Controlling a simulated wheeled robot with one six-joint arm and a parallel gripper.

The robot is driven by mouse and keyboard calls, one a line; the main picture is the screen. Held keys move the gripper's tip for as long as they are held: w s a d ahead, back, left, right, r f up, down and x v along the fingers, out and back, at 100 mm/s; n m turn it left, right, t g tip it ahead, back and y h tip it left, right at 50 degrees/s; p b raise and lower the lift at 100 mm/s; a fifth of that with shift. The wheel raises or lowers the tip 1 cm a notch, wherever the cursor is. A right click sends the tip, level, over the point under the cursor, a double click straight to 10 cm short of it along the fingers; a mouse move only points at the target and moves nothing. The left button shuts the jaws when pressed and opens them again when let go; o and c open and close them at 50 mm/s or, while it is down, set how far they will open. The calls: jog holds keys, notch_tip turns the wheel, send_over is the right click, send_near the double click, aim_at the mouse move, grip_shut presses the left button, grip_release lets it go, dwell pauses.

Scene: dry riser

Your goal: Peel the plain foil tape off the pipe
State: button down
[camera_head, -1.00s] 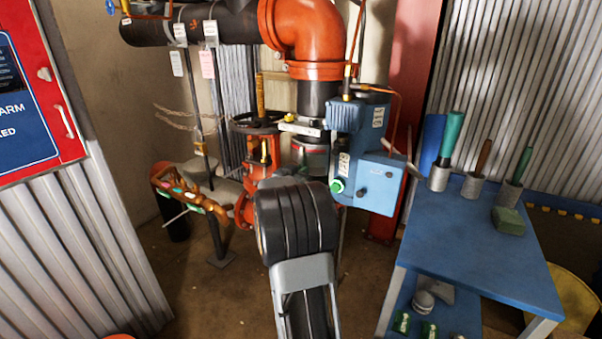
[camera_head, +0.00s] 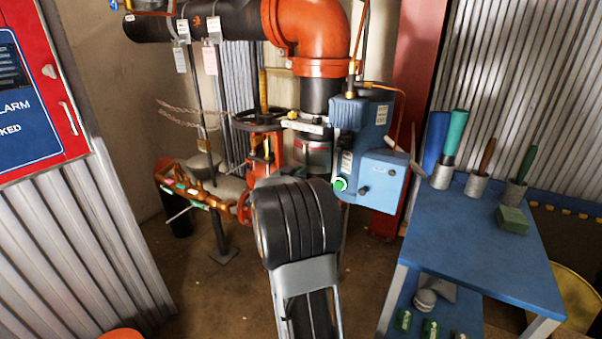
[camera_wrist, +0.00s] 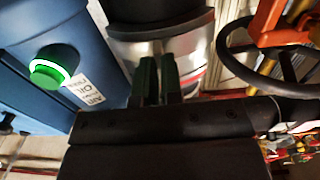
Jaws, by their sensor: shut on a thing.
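The black pipe (camera_head: 320,95) drops from an orange elbow. Below it, a silver band that looks like the foil tape (camera_head: 312,155) wraps the pipe. In the wrist view the silver tape (camera_wrist: 195,45) curves below the black pipe collar (camera_wrist: 155,9), with some red marking at its lower right. My gripper (camera_wrist: 159,75) is in front of the tape, its two dark green fingers close together and shut on a thin part of it. The gripped edge is hidden between the fingers. In the head view my arm's thick black wrist hides the gripper.
A blue box (camera_head: 382,180) with a lit green button is close at the pipe's right. A black handwheel (camera_head: 258,120) on a red valve is close at its left. A blue table (camera_head: 480,230) with tools in cups stands at right.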

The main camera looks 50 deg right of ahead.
jog(key=p+v, duration=0.1)
jog(key=v, duration=0.7)
dwell(0.5)
dwell(0.5)
